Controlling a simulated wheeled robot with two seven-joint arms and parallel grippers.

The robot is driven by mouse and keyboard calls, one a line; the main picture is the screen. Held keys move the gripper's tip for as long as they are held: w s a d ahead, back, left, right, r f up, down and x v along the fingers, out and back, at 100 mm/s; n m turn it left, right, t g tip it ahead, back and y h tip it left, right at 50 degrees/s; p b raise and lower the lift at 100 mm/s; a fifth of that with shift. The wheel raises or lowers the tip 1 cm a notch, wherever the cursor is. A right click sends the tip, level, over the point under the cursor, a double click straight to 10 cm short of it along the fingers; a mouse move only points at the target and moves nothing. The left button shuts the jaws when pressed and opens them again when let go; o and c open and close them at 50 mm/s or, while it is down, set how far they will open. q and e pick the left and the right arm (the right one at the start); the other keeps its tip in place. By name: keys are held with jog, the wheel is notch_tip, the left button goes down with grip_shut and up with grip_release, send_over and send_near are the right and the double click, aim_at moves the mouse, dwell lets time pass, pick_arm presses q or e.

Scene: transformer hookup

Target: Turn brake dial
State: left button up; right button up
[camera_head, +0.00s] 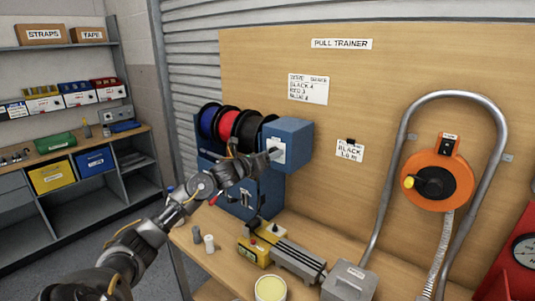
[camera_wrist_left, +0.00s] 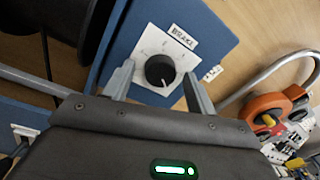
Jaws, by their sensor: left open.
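The brake dial (camera_wrist_left: 160,70) is a black round knob on a white square plate (camera_wrist_left: 150,45) with a "BRAKE" label (camera_wrist_left: 183,37) above it. The plate is on the blue box (camera_head: 290,131) at the right end of the spool rack. My left gripper (camera_head: 268,155) is open in front of the box face. In the left wrist view its two fingers (camera_wrist_left: 157,85) stand on either side of the dial, with gaps between them and the knob. In the head view the dial is mostly hidden by the gripper. My right gripper is not in view.
Blue, red and black wire spools (camera_head: 229,122) hang left of the box. A yellow and grey device (camera_head: 253,249) and a tub (camera_head: 270,289) sit on the bench below. An orange reel (camera_head: 437,181) and a bent metal pipe (camera_head: 497,110) stand right.

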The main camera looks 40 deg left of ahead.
pick_arm(q)
jog(key=c, duration=0.8)
jog(key=shift+a, duration=0.3)
jog(key=shift+c, duration=0.9)
jog(key=shift+d, duration=0.3)
jog(key=shift+f+n+t+b, duration=0.15)
jog(key=shift+n+b, duration=0.55)
jog(key=shift+n, duration=1.75)
jog(key=shift+r+n+t+b, duration=0.15)
jog(key=shift+n+b, duration=0.55)
jog(key=shift+n, duration=1.75)
jog(key=shift+f+n, duration=0.1)
jog(key=shift+n, duration=0.2)
